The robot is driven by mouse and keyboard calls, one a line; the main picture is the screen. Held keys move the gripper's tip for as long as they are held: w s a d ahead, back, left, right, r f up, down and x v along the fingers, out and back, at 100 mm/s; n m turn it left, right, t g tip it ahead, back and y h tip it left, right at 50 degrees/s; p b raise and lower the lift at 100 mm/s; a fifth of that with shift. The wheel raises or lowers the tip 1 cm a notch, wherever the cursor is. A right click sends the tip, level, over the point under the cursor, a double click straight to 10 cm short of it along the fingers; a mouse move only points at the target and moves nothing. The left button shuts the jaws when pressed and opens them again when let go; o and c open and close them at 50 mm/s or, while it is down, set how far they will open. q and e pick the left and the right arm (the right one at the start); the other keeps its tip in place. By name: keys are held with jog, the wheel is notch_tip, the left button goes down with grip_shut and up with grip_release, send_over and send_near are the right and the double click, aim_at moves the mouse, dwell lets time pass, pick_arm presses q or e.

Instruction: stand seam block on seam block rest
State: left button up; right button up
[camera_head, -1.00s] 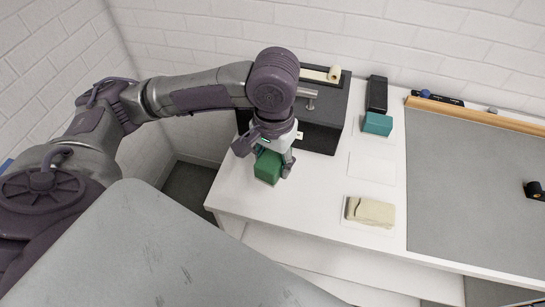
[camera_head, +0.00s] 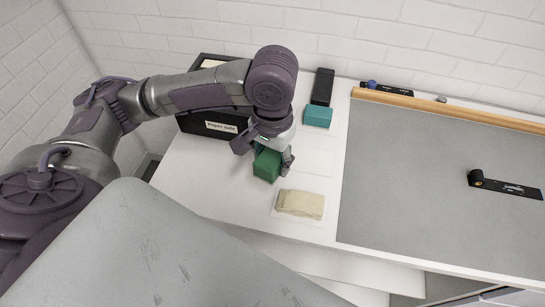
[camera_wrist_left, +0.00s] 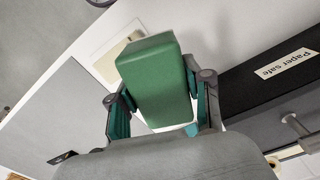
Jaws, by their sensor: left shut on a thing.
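My left gripper (camera_head: 272,163) is shut on a green block (camera_head: 266,165), which I take for the seam block, and holds it over the white bench. In the left wrist view the green block (camera_wrist_left: 153,75) sits between the two fingers (camera_wrist_left: 162,112). A blank white pad (camera_head: 316,162), perhaps the seam block rest, lies just right of the gripper and looks empty. I cannot tell how high the block is above the bench. My right gripper is not in view.
A teal block (camera_head: 317,116) and a black block (camera_head: 322,87) stand behind the blank pad. A folded cream cloth (camera_head: 300,204) lies on a pad in front. The black paper safe (camera_head: 222,126) stands behind my left arm. A grey board with a wooden edge (camera_head: 440,106) lies right.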

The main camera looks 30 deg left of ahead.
pick_arm(q)
jog(key=shift+w+d+r+m, duration=0.15)
jog(key=shift+w+d+m, duration=0.15)
jog(key=shift+w, duration=0.1)
jog(key=shift+w+a+m+p, duration=0.2)
jog(key=shift+w+m+p, duration=0.5)
jog(key=shift+m, duration=0.3)
jog(key=shift+w+d+m, duration=0.1)
jog(key=shift+w+m, duration=0.1)
jog(key=shift+m, duration=0.2)
jog(key=shift+w+d+f+m+p, duration=0.7)
jog(key=shift+w+m+p, duration=1.05)
jog(key=shift+m, duration=1.55)
jog(key=shift+w+d+f+m+p, duration=0.35)
jog(key=shift+w+f+m+p, duration=1.05)
jog(key=shift+m, duration=1.9)
jog(key=shift+w+d+f+m+p, duration=0.5)
jog(key=shift+w+m+p, duration=1.15)
jog(key=shift+w+m, duration=1.25)
jog(key=shift+s+m, duration=0.4)
jog(key=shift+s, duration=0.05)
jog(key=shift+r, duration=0.15)
